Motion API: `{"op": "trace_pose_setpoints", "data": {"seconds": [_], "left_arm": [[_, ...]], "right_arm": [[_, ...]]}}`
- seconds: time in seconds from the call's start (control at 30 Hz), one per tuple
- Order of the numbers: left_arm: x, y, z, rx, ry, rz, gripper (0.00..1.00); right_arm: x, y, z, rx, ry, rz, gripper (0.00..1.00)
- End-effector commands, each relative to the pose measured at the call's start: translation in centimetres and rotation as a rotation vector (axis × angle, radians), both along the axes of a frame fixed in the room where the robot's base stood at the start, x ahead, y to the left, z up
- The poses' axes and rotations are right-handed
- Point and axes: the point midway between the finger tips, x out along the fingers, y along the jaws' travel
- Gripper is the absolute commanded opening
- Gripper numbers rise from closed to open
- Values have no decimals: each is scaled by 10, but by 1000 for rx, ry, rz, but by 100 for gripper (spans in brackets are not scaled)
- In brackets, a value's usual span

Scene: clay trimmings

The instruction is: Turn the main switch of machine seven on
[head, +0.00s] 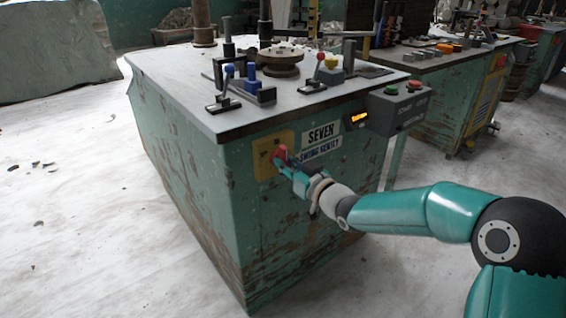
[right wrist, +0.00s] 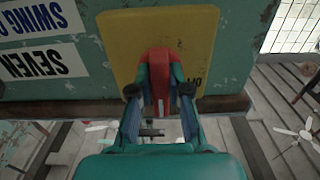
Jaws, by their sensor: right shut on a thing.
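Machine seven (head: 200,170) is a worn green cabinet with a grey top and a sign (head: 321,133) reading SEVEN on its front. Left of the sign is a yellow switch plate (head: 262,166) with a red main switch handle (head: 281,152). My right gripper (head: 284,158) is at the plate, shut on the handle. In the right wrist view, which is upside down, its two fingers (right wrist: 159,82) sit on either side of the red handle (right wrist: 158,62) against the yellow plate (right wrist: 115,45). OFF shows beside the handle there; the fingers partly cover it. My left gripper is out of view.
Another machine (head: 440,90) is behind right. The floor at left is mostly clear.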

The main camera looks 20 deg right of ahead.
Motion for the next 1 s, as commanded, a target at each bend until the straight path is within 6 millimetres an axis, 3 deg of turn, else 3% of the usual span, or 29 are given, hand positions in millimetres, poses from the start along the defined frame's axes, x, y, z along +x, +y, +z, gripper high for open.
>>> {"op": "trace_pose_setpoints", "data": {"seconds": [0.03, 0.17, 0.2, 0.33, 0.73, 1.0], "left_arm": [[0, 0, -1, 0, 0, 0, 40], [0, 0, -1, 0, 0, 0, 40], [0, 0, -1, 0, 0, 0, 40], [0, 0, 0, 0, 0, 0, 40], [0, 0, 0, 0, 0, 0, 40], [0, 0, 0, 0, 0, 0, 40]], "right_arm": [[-1, 0, -8, 0, 19, 0, 0], [-1, 0, -8, 0, 19, 0, 0], [-1, 0, -8, 0, 19, 0, 20], [-1, 0, -6, 0, 15, 0, 41], [-5, -1, -2, -1, 5, 0, 42], [-42, -16, -2, -1, 7, -2, 42]]}}
